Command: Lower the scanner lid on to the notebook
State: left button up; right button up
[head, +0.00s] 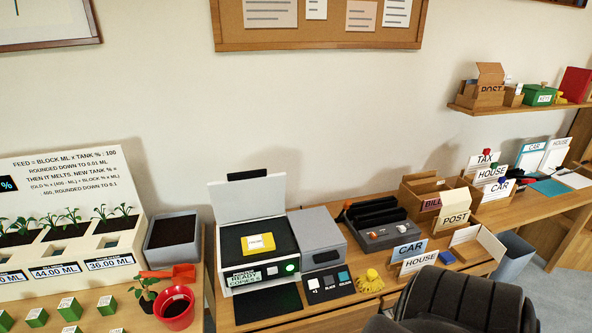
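The scanner (300,240) stands on the wooden desk. Its white lid (248,200) is raised and leans up at the back, with a black grip (246,173) along its top edge. A small yellow notebook (258,242) with a white label lies flat on the black scanner bed (283,229), apart from the lid. A green light (290,267) glows on the scanner's front beside a READY label (244,277). Neither of my grippers shows in the head view.
A control panel (328,284) with buttons is at the scanner's right. A black rack (385,225), a POST box (456,215) and CAR and HOUSE cards (410,254) stand further right. A red pot (174,306) and planters are left. A dark chair (465,300) is in front.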

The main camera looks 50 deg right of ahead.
aim_at(250, 194)
jog(key=z, duration=0.65)
jog(key=i, duration=0.3)
